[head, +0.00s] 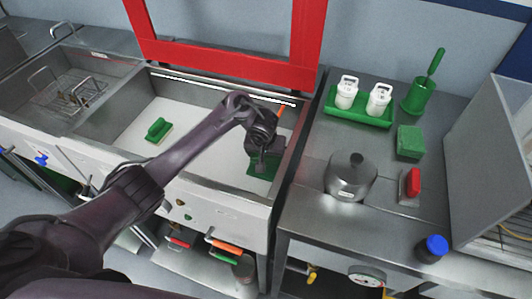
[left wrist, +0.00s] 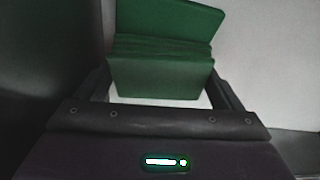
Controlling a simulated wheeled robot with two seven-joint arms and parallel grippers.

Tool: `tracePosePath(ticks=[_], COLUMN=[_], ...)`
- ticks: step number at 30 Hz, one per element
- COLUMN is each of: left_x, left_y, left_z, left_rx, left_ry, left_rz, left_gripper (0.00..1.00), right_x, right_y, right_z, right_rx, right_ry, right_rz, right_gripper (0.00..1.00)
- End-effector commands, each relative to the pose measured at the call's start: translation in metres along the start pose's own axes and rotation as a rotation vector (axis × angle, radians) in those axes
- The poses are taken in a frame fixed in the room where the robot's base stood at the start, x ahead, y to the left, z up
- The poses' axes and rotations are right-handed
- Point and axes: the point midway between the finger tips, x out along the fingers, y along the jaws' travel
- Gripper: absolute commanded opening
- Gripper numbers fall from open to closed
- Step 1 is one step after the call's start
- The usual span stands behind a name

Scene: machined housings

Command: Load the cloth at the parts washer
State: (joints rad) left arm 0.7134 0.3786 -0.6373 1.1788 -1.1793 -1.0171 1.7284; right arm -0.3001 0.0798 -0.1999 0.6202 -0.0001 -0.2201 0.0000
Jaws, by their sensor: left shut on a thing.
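A green folded cloth (head: 258,171) is at the right end of the white-floored basin (head: 192,118) of the parts washer. My left gripper (head: 262,158) reaches down over the basin and is shut on the cloth, partly covering it in the head view. In the left wrist view the cloth (left wrist: 160,76) shows several stacked folds between the two dark fingers, with a pale surface behind it. I cannot tell whether the cloth touches the basin floor. My right gripper is in neither view.
A red frame (head: 222,52) rises behind the basin. Left is a sink with a wire basket (head: 70,95). The right bench holds a metal pot (head: 351,177), white bottles in a green tray (head: 358,113) and a green block (head: 409,143).

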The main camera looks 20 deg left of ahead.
Motion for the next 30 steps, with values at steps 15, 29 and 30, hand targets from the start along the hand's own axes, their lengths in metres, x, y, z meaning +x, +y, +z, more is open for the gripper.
tracePosePath(ticks=[15, 29, 30], left_x=[0.0014, 0.0016, 0.0016], left_y=[0.0048, 0.0048, 0.0048], left_z=[0.0034, 0.0032, 0.0032], left_rx=[0.008, 0.007, 0.007], left_ry=[-0.005, -0.004, -0.004], left_rz=[0.007, 0.007, 0.007], left_gripper=[0.7, 0.7, 0.7], right_x=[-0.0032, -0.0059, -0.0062], right_y=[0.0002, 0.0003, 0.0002], right_z=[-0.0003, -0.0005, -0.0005], right_rx=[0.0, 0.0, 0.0], right_ry=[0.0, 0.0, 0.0], right_rz=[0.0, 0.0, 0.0], right_gripper=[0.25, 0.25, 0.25])
